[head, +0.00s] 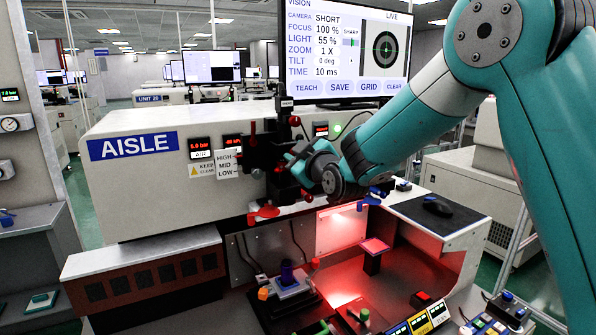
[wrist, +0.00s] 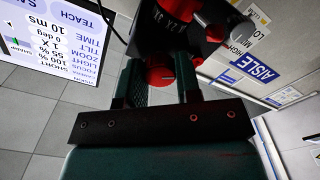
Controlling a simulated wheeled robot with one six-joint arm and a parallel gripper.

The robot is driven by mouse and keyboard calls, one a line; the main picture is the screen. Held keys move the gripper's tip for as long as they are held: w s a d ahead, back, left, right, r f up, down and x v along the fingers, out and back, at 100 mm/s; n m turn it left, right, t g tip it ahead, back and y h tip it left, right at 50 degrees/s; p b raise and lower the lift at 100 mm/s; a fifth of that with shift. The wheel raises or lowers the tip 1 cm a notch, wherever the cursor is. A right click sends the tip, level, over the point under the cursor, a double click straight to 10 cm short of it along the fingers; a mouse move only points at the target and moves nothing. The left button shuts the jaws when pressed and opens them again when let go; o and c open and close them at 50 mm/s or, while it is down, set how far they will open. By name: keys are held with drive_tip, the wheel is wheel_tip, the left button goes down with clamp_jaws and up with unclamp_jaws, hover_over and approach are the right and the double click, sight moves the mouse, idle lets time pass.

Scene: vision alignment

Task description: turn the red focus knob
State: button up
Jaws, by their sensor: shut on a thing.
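The red focus knob (wrist: 160,76) sits between the two fingers of my gripper (wrist: 160,88) in the wrist view. The fingers are shut on its sides. In the head view my gripper (head: 298,156) reaches in from the right to the dark camera head (head: 262,152) on its post. There the held knob is mostly hidden by the gripper. The monitor (head: 345,50) reads SHORT, focus 100 %, light 55 %, zoom 1 X, tilt 0 deg, time 10 ms. Its live picture shows a dark ring target, with a SHARP bar beside it.
Other red knobs (head: 294,121) stick out around the camera head. The white AISLE cabinet (head: 150,185) stands behind it. Below is a red-lit bay with a small stand (head: 374,247) and a fixture (head: 288,284). A mouse (head: 437,206) lies on the right ledge.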

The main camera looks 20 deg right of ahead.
drive_tip(key=shift+n+b, duration=0.5)
drive_tip(key=shift+n, duration=0.1)
drive_tip(key=o, duration=0.9)
drive_tip(key=s+d+b, duration=0.1)
drive_tip(key=s, duration=0.4)
drive_tip(key=s+d+b, duration=0.1)
drive_tip(key=s+b, duration=0.1)
drive_tip(key=s, duration=0.4)
drive_tip(key=s+d+b, duration=0.1)
drive_tip(key=s+b, duration=0.1)
drive_tip(key=s, duration=0.4)
drive_tip(key=shift+s+d, duration=0.1)
drive_tip(key=shift+d, duration=0.05)
